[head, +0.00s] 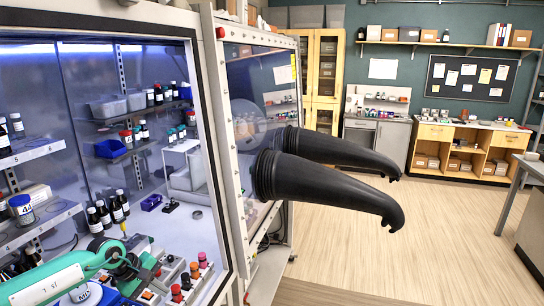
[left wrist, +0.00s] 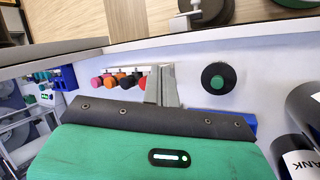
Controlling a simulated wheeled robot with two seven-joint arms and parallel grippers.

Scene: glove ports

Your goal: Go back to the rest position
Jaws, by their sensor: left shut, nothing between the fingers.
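My left gripper (head: 148,265) is at the lower left of the head view, inside the lit cabinet, at the end of a green arm. In the left wrist view its two grey fingers (left wrist: 163,84) are shut with nothing between them. They are near a row of coloured knobs (left wrist: 118,79), but I cannot tell whether they touch anything. My right gripper is in neither view. No rest position is marked in the views.
Coloured knobs (head: 186,280) stand near the cabinet's front edge. Shelves with bottles (head: 105,212) line its left and back. Two black gloves (head: 330,185) stick out from the port panel. A black disc with a green centre (left wrist: 217,77) lies right of the fingers.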

